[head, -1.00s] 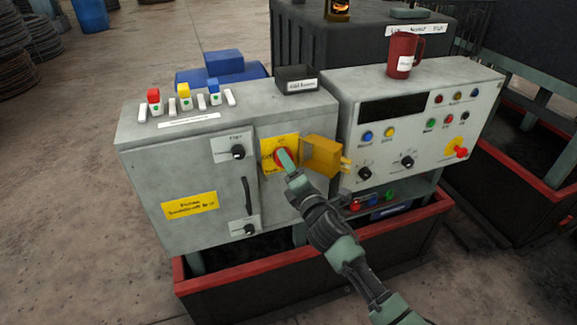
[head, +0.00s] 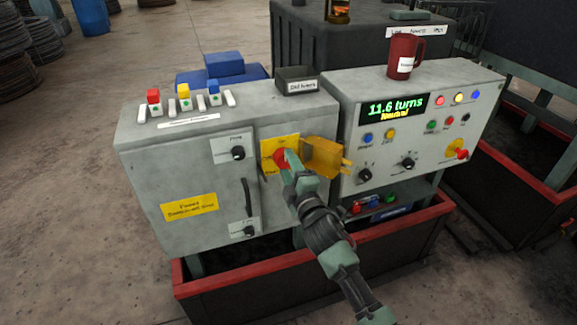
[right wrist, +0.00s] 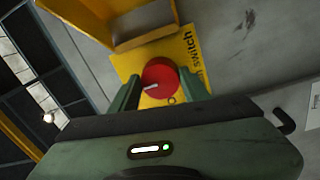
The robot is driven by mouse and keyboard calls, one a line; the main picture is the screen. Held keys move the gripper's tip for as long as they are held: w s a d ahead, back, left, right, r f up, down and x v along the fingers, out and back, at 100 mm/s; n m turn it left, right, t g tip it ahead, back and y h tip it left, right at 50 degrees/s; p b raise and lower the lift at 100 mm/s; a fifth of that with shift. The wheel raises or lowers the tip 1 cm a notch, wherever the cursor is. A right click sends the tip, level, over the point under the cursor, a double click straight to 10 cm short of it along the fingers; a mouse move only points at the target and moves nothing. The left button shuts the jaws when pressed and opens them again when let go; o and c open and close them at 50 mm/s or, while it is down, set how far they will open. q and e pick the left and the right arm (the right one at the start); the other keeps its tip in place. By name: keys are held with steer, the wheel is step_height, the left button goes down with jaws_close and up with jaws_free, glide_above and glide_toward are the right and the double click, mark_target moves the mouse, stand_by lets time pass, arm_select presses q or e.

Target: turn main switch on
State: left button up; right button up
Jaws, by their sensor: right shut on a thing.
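The main switch (head: 279,158) is a red round knob on a yellow plate (head: 267,146) on the front of the grey cabinet. My right gripper (head: 286,156) is shut on this knob and partly covers it in the head view. In the right wrist view the red knob (right wrist: 160,78) with a white mark sits between the two green fingers of the gripper (right wrist: 163,88). An open yellow cover (head: 325,157) stands out from the cabinet just right of the knob. My left gripper is not in view.
The control panel (head: 480,110) on the right has a lit display (head: 394,106) reading about 11.6 turns, lit lamps and several knobs. A red mug (head: 404,57) stands on top of it. A small dark tray (head: 296,79) and coloured fuses (head: 184,98) sit on the cabinet top.

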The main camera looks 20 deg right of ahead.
stand_by(0.4)
steer(key=o, duration=1.4)
steer(key=shift+c, duration=0.2)
steer(key=s, duration=0.8)
steer(key=shift+d+f+b, duration=0.15)
steer(key=shift+f+b, duration=0.1)
steer(key=shift+b, duration=0.15)
